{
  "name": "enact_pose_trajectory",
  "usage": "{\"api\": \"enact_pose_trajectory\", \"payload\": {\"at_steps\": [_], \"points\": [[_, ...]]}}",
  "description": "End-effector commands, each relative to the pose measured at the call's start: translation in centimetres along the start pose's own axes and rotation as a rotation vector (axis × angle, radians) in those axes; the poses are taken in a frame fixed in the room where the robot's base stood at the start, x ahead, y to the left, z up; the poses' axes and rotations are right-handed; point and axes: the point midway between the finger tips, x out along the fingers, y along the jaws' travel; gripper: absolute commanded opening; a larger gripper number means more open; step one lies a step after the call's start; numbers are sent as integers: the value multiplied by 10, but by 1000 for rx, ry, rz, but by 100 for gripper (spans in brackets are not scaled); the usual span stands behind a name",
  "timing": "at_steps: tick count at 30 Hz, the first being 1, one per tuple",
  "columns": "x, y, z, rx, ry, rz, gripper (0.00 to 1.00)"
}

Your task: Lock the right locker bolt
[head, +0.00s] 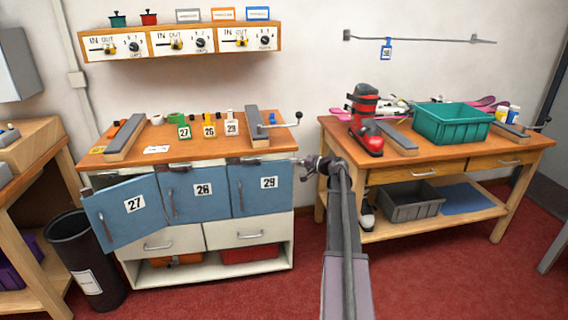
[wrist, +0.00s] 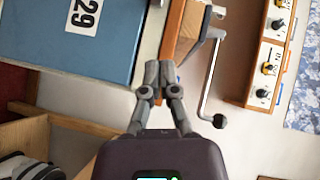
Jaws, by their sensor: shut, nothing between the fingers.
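The right locker door, blue with the number 29 (head: 258,190), is closed against the white cabinet in the head view. It also shows in the wrist view (wrist: 105,52), turned sideways. I cannot make out its bolt clearly in either view. My gripper (head: 304,163) is just right of the cabinet's upper right corner, near the level of the bench top. In the wrist view my gripper (wrist: 158,78) is shut and empty, its fingertips together beside the door's edge. I cannot tell whether the fingertips touch anything.
Locker door 27 (head: 134,208) stands ajar; door 28 (head: 197,191) sits between. A vise crank (head: 297,119) juts from the bench near my gripper and shows in the wrist view (wrist: 207,88). The right bench (head: 440,159) stands close. Red floor (head: 420,275) is open in front.

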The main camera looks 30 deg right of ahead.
Motion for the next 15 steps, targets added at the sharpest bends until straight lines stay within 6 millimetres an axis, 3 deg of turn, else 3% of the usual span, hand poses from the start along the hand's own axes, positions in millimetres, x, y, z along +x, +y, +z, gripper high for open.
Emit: {"api": "enact_pose_trajectory", "payload": {"at_steps": [5,15], "points": [[16,1,-1,0,-1,0,0],[65,2,-1,-1,-2,1,0]]}}
